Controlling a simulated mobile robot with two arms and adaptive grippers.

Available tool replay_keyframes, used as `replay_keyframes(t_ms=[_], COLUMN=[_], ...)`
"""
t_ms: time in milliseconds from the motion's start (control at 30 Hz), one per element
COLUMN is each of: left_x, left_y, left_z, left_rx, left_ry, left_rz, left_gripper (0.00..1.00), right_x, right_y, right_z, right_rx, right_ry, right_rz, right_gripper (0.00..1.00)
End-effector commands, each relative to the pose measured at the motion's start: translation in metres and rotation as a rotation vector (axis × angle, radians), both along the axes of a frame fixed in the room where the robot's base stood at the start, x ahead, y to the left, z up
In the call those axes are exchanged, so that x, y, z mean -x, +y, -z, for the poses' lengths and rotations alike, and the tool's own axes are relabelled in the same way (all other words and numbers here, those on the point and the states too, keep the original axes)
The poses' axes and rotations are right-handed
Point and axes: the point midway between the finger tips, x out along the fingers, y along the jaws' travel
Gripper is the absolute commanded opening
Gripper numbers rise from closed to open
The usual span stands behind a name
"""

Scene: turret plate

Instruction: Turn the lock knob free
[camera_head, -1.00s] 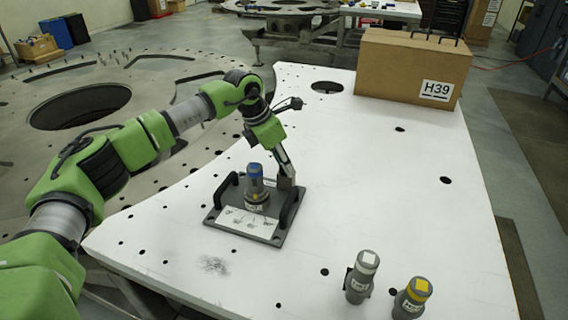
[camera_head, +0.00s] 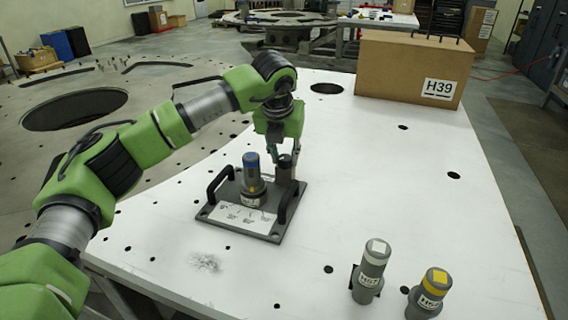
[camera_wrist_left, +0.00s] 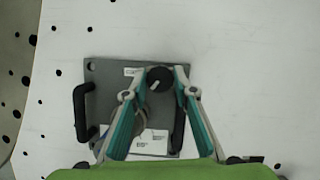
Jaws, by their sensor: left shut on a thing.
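The lock knob (camera_wrist_left: 158,78) is a round black knob with a pale pointer mark, at the back edge of the grey turret plate (camera_wrist_left: 105,70). In the head view the knob (camera_head: 285,161) stands on a dark post behind the blue-topped cylinder (camera_head: 251,172). My left gripper (camera_wrist_left: 157,80) points down from above, with one finger on each side of the knob, shut on it. In the wrist view the cylinder is mostly hidden behind the left finger. My right gripper is in neither view.
The plate has two black handles (camera_head: 220,184) and a white label (camera_head: 240,218). A white-topped cylinder (camera_head: 371,270) and a yellow-topped cylinder (camera_head: 428,292) stand at the table's front right. A cardboard box (camera_head: 400,72) sits at the back. The white table (camera_head: 370,180) is otherwise largely clear.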

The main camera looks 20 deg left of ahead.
Motion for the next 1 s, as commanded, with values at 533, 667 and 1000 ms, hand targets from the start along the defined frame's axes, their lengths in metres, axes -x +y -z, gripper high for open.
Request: replay_keyframes(t_ms=[533, 667, 1000], left_x=[-0.001, -0.002, -0.002], left_y=[-0.004, -0.004, -0.004], left_z=[0.001, 0.0, -0.001], left_rx=[0.001, 0.001, 0.001], left_ry=[-0.001, -0.002, -0.002], left_rz=[-0.475, -0.551, -0.656], left_gripper=[0.04, 0.04, 0.04], right_x=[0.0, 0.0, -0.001], right_y=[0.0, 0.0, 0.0], right_z=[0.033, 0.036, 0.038], right_rx=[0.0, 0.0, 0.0], right_ry=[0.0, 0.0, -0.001], right_rz=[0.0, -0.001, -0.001], right_gripper=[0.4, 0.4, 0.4])
